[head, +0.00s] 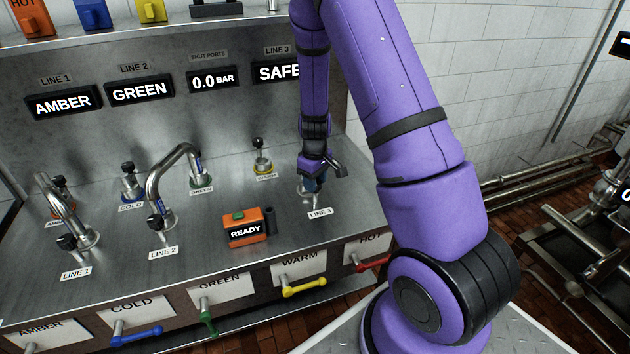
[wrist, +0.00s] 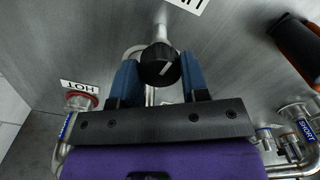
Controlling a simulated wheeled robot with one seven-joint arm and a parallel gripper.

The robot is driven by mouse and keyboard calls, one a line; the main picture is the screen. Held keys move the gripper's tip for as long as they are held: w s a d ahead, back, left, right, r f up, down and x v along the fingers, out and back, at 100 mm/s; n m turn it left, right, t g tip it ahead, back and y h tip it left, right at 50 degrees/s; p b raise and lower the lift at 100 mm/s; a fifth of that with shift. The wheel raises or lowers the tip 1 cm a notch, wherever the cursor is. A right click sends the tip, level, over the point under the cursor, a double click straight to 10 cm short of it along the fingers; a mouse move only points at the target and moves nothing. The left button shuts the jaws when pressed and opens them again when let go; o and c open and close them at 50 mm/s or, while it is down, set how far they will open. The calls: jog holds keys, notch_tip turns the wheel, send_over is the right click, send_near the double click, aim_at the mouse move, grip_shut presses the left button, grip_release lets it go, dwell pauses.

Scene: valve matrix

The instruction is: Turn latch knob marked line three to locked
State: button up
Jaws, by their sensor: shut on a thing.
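In the wrist view my gripper (wrist: 158,70) has its blue fingers on both sides of a round black knob (wrist: 157,65) with a white pointer mark. It is shut on this knob. The knob sits on a metal pipe, and part of a white label (wrist: 186,4) shows beyond it. In the head view my gripper (head: 314,183) is down at the fitting behind the "LINE 3" label (head: 320,212), and it hides most of that knob. The line 3 display (head: 279,72) reads "SAFE", partly cut by my arm.
Curved pipes with black knobs stand at line 1 (head: 67,241) and line 2 (head: 155,221). An orange box (head: 245,229) reading "READY" sits left of line 3. Coloured handles line the front. A "HOT" label (wrist: 80,87) and fitting are near my gripper.

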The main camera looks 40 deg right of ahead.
jog(key=m, duration=1.1)
jog(key=shift+m, duration=2.1)
jog(key=o, duration=0.9)
jog(key=shift+r, duration=0.1)
